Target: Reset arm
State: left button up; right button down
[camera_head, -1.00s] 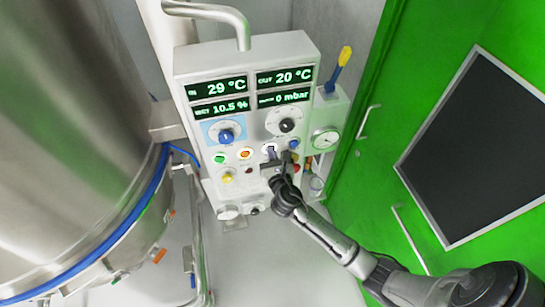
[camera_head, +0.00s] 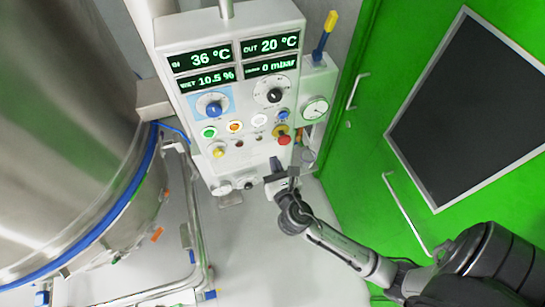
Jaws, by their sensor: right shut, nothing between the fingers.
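My right gripper (camera_head: 276,166) is in front of the lower part of a white control panel (camera_head: 225,168). It is shut and empty, a little below the panel's buttons. My right arm reaches in from the lower right. My left gripper is not in view. The panel's displays read 36 °C in, 20 °C out, 10.5 % and 0 mbar. Below them are a blue knob (camera_head: 213,109), a black knob (camera_head: 274,95), a green button (camera_head: 209,133), an orange button (camera_head: 235,127), a white button (camera_head: 259,120), a yellow knob (camera_head: 218,151) and a red button (camera_head: 284,140).
A large steel vessel (camera_head: 60,120) with a blue band stands at the left. A green door (camera_head: 365,180) with a dark window (camera_head: 468,110) and handles is at the right. A gauge (camera_head: 315,109) and a yellow-and-blue lever (camera_head: 326,35) are beside the panel. Pale floor (camera_head: 255,265) is clear below.

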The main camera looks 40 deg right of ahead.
dwell(0.7)
jog(key=s+f+m+g+y, duration=0.1)
jog(key=s+f+m+g, duration=0.2)
jog(key=m, duration=1)
jog(key=s+f+m+g+y, duration=0.15)
jog(key=m+g, duration=0.35)
jog(key=m, duration=0.7)
jog(key=s+a+r+m+g+y+p, duration=0.2)
jog(key=s+a+p, duration=0.1)
jog(key=s, duration=0.5)
jog(key=s+a+r+m+g+y+p, duration=0.2)
jog(key=s+p, duration=0.4)
jog(key=s, duration=0.3)
jog(key=shift+s+a+r+g+y+p, duration=0.3)
jog(key=shift+a+r+g+y, duration=0.1)
jog(key=shift+a+r+y, duration=0.2)
